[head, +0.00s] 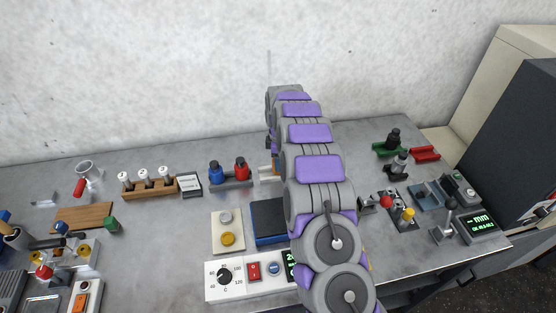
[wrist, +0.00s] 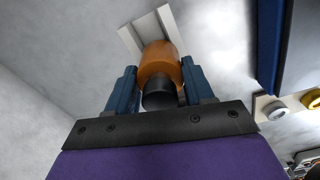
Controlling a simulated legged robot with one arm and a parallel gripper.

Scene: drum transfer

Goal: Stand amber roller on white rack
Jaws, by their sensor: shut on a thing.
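The amber roller (wrist: 159,60) is between the blue fingers of my gripper (wrist: 160,78) in the wrist view. Its black end (wrist: 160,95) points toward the wrist camera. My gripper is shut on the roller. The white rack (wrist: 131,41) shows just beyond the roller, and the roller covers part of it. I cannot tell whether the two touch. In the head view my arm hides the gripper and most of this spot. Only a small pale piece, perhaps the rack (head: 267,171), shows at the arm's left edge.
Left of my arm stand blue and red bottles (head: 228,172) in a holder, and a wooden rack (head: 150,188) with white-capped vials. A blue tray (head: 268,222) and a control panel (head: 245,277) lie nearer. Green and red holders (head: 425,153) are at right. A wall closes the back.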

